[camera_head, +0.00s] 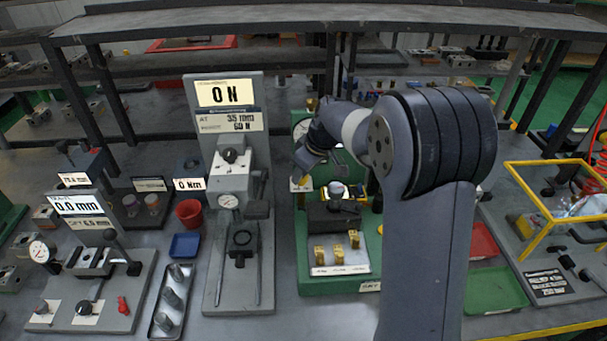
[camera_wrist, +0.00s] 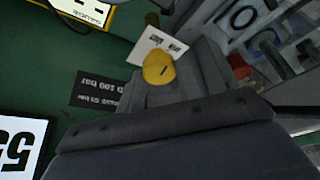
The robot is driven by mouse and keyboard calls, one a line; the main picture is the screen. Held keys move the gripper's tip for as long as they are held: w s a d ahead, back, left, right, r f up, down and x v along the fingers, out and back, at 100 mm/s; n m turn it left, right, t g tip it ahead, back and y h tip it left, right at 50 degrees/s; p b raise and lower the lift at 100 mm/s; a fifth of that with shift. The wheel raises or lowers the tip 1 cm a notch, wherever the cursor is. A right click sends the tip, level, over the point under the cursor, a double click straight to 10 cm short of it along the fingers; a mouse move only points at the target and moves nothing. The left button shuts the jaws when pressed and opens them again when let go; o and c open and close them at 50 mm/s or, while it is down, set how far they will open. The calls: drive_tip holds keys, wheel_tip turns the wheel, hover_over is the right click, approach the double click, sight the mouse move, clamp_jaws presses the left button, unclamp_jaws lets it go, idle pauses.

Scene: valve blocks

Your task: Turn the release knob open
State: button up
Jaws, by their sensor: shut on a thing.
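A yellow round knob (camera_wrist: 158,69) with a dark mark on its face shows in the wrist view, in front of a small white label plate (camera_wrist: 155,45); I take it for the release knob. My gripper (camera_wrist: 176,85) is right at this knob and shut on it; its dark grey body covers the lower part of the view. In the head view my gripper (camera_head: 307,158) reaches down to the left side of the green valve stand (camera_head: 311,262). The knob itself cannot be made out there, as my arm covers much of the stand.
A grey press stand (camera_head: 215,290) with a "0 N" display stands left of the green stand. A blue tray (camera_head: 185,245) and red cup (camera_head: 189,213) lie further left. Red (camera_head: 482,241) and green trays (camera_head: 495,290) and a yellow frame (camera_head: 540,245) are at right.

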drive_tip(key=m, duration=0.2)
drive_tip(key=m+t+h, duration=0.1)
drive_tip(key=m, duration=0.1)
drive_tip(key=shift+s+a+m+h, duration=0.1)
drive_tip(key=shift+a+m+h, duration=0.05)
drive_tip(key=shift+m+h, duration=0.15)
drive_tip(key=m, duration=0.2)
drive_tip(key=m+h, duration=0.1)
drive_tip(key=m, duration=0.1)
drive_tip(key=shift+a+m+t+h, duration=0.1)
drive_tip(key=shift+m+t+h, duration=0.2)
drive_tip(key=shift+m+t, duration=0.1)
drive_tip(key=o, duration=1)
drive_tip(key=shift+c, duration=0.2)
drive_tip(key=v, duration=1)
drive_tip(key=shift+r+b, duration=0.4)
drive_tip(key=shift+b, duration=0.05)
drive_tip(key=shift+s+f, duration=0.1)
drive_tip(key=x, duration=1)
drive_tip(key=shift+f+p, duration=0.35)
drive_tip(key=shift+p, duration=0.05)
